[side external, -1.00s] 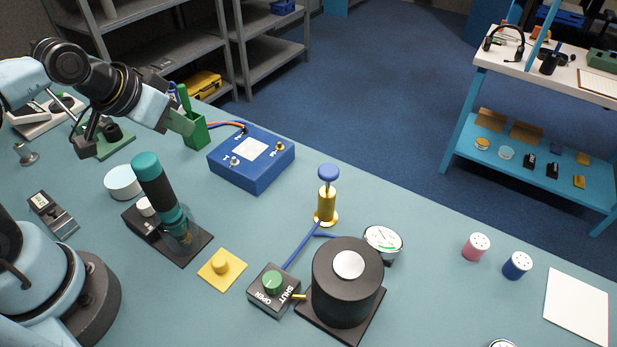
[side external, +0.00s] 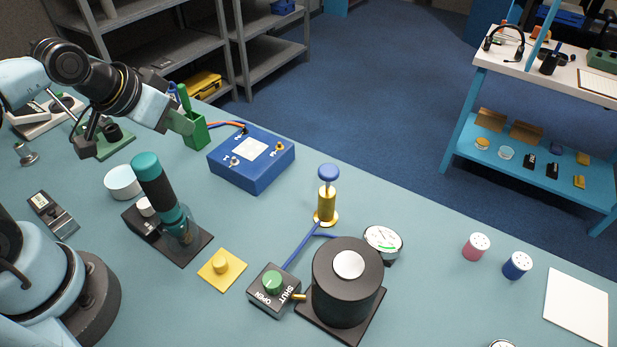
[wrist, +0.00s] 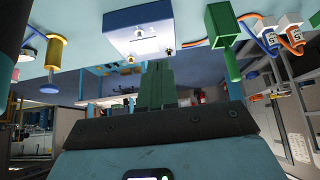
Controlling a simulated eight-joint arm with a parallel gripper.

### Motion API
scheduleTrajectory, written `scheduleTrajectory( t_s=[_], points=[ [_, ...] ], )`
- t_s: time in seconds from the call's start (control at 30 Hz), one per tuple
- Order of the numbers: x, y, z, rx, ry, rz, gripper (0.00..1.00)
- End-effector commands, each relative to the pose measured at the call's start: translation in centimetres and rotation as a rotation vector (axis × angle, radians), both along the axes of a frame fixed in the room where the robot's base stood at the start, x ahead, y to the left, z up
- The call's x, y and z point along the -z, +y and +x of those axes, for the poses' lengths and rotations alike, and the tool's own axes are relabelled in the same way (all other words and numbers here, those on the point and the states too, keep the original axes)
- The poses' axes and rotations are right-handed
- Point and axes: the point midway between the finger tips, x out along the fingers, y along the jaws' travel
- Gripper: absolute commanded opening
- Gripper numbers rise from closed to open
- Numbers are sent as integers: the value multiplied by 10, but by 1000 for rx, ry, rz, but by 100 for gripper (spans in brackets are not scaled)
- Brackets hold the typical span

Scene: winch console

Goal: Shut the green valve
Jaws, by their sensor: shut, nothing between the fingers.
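The green valve is a round green knob (side external: 272,282) on a small black box (side external: 262,303) lettered OPEN and SHUT, at the front middle of the table in the side view. A pale mark shows on the knob, but I cannot tell which word it points to. My gripper (side external: 189,128) is far from it, at the upper left, above the table near a green holder (side external: 197,138). In the wrist view the green fingers of my gripper (wrist: 157,85) are together with nothing between them. I cannot make out the valve in the wrist view.
A black cylinder (side external: 334,295) stands right beside the valve box. A brass pump with a blue top (side external: 328,173) stands behind it, and a dial gauge (side external: 383,240) to its right. A yellow plate (side external: 221,271), a teal-capped handle (side external: 146,162) and a blue box (side external: 250,180) lie between.

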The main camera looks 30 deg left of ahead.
Motion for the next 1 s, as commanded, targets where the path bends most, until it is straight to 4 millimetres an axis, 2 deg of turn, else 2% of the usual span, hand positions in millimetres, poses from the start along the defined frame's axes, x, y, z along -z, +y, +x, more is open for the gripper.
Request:
scheduleTrajectory(
  t_s=[0.3,0.33,0.47,0.57,0.67,0.87,1.0],
  points=[
    [0,0,0,0,0,0,0],
    [0,0,0,0,0,0,2],
    [0,-7,1,17,15,-5,21],
    [0,-28,2,68,63,-16,37],
    [2,-64,1,148,149,-27,51],
    [10,-146,-19,316,351,2,51],
    [18,-196,-44,413,476,60,51]
  ],
)
